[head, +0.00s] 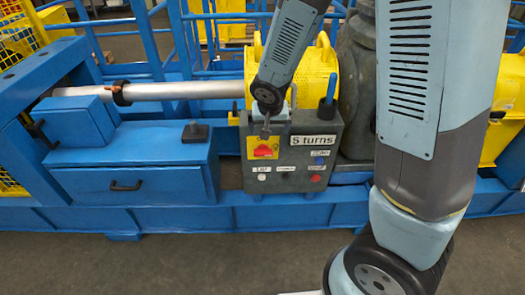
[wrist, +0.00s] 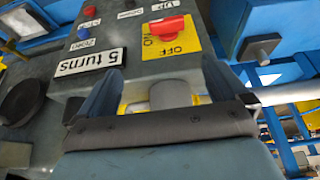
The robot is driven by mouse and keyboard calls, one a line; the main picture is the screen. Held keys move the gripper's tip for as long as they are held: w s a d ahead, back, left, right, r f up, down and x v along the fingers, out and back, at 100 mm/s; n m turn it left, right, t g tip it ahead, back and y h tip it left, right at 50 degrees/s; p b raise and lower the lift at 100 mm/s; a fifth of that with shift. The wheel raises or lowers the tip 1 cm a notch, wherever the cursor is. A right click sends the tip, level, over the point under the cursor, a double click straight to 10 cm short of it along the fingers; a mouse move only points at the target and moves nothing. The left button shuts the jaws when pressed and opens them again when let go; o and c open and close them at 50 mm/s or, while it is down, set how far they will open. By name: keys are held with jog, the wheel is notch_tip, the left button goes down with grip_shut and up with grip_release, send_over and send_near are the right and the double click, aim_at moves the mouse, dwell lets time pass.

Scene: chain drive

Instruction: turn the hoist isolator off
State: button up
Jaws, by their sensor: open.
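The isolator is a red rotary switch (head: 264,152) on a yellow plate, on the upper left front of a grey control box (head: 240,192). In the wrist view the red switch (wrist: 167,27) shows upside down, on a yellow plate marked ON and OFF. I cannot tell which mark it points to. My gripper (head: 266,127) is just above the plate in the head view. In the wrist view its two blue fingers (wrist: 162,78) stand apart, with the switch beyond their tips. They look empty and apart from the switch.
A "5 turns" label (head: 313,140) and several small buttons share the box front. A blue handle (head: 329,88) stands up at the box's right top. Yellow machinery is behind.

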aim_at(263, 152)
jog(key=shift+s+a+x, duration=0.15)
jog(key=shift+a+x, duration=0.1)
jog(key=shift+x, duration=2.35)
jog(key=shift+s+a+x, duration=0.15)
jog(key=shift+a+x, duration=0.1)
jog(key=shift+x, duration=2.35)
jog(key=shift+s+a+x, duration=0.15)
jog(key=shift+a+x, duration=0.15)
jog(key=shift+x, duration=2.25)
jog(key=shift+f, duration=0.2)
jog(key=c, duration=0.9)
jog(key=shift+a, duration=0.25)
jog(key=shift+c, duration=0.6)
jog(key=shift+d, duration=0.1)
